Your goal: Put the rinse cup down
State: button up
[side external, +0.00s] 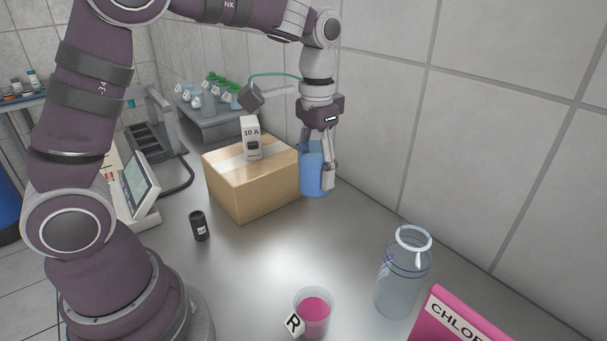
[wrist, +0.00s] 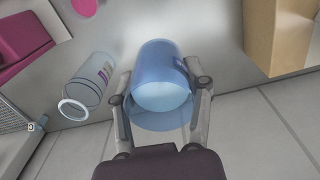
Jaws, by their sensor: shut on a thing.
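My gripper (side external: 327,172) is shut on a translucent blue cup (side external: 312,170), between the cardboard box and the tiled wall. In the wrist view the blue cup (wrist: 160,72) sits between the two fingers of my gripper (wrist: 160,85), one on each side. The cup looks about upright; I cannot tell whether its base touches the bench. Another clear cup (side external: 314,315) with pink liquid and an "R" tag stands at the front of the bench.
A cardboard box (side external: 246,189) with a "10 A" carton (side external: 250,138) on top is beside the held cup. A clear bottle (side external: 403,278) and a pink sign (side external: 452,322) stand front right. A small black vial (side external: 200,226) is left. The central bench (side external: 300,243) is clear.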

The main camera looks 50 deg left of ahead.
aim_at(278, 285)
jog(key=s+f+m, duration=0.1)
jog(key=s+f, duration=0.1)
jog(key=f, duration=0.3)
jog(key=s+f+m, duration=0.1)
jog(key=s+f, duration=0.2)
jog(key=f, duration=0.2)
jog(key=s+f+m, duration=0.1)
jog(key=s+f, duration=0.2)
jog(key=f, duration=0.2)
jog(key=shift+s+d+m, duration=0.1)
jog(key=shift+d+m, duration=0.3)
jog(key=o, duration=1.2)
jog(key=shift+f, duration=0.1)
jog(key=shift+c, duration=0.2)
